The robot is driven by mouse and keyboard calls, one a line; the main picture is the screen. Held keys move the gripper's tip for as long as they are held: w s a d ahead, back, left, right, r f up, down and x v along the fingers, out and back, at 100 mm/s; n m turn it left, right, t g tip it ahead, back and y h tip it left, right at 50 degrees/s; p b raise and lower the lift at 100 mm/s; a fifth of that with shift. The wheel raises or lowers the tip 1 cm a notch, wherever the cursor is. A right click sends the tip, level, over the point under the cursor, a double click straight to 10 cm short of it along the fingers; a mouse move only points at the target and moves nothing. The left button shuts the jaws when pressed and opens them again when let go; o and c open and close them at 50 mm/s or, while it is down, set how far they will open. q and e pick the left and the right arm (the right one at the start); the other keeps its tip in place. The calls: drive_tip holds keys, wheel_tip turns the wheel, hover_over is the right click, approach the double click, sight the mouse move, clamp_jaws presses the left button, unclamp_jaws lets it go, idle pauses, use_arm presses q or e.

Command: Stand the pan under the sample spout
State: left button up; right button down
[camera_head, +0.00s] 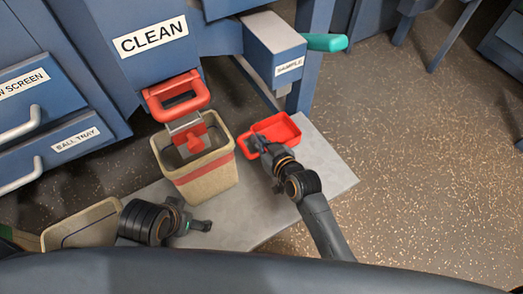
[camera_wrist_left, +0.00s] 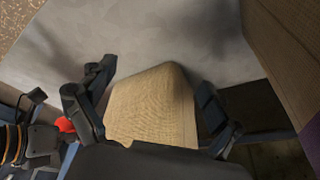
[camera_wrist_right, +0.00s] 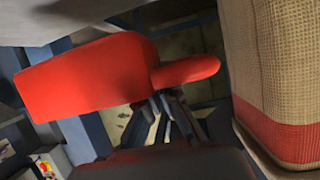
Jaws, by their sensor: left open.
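The red pan (camera_head: 279,130) is at the right of the beige bucket, over the grey slab, below and slightly left of the sample spout. In the right wrist view the pan (camera_wrist_right: 85,75) shows large, its stubby handle (camera_wrist_right: 188,72) toward the bucket. My right gripper (camera_head: 258,146) is at this handle, its fingers (camera_wrist_right: 163,118) close together and partly hidden behind it; it looks shut on the pan. The blue spout box labelled SAMPLE (camera_head: 272,48) has a grey outlet (camera_head: 283,88) beneath. My left gripper (camera_head: 203,226) is open low over the slab, left of the pan.
A beige bucket (camera_head: 207,178) with a red stripe stands under the red handle of the CLEAN outlet (camera_head: 178,97). A teal lever (camera_head: 325,42) sticks out right of the spout. The grey slab (camera_head: 325,165) is bare at right. A beige container (camera_head: 80,225) is at lower left.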

drive_tip(key=shift+f, duration=0.9)
drive_tip(key=shift+f+b, duration=0.3)
wheel_tip(320, 180, down, 2)
drive_tip(key=shift+f+b, duration=0.1)
drive_tip(key=shift+b, duration=0.35)
drive_tip(key=shift+f+b, duration=0.35)
drive_tip(key=shift+f, duration=0.45)
use_arm(q)
drive_tip(key=shift+w+d+f+t, duration=0.1)
drive_tip(key=shift+w+d+t, duration=0.1)
drive_tip(key=shift+w+t, duration=0.3)
drive_tip(key=shift+w+d+f+t, duration=0.1)
drive_tip(key=shift+w+d+t, duration=0.1)
drive_tip(key=shift+w, duration=0.45)
drive_tip(key=shift+w, duration=0.15)
use_arm(e)
drive_tip(key=shift+f, duration=0.1)
drive_tip(key=c, duration=2)
unclamp_jaws()
drive_tip(key=shift+c, duration=0.2)
drive_tip(key=o, duration=0.5)
use_arm(q)
drive_tip(key=shift+w+r, duration=0.1)
drive_tip(key=shift+w, duration=0.05)
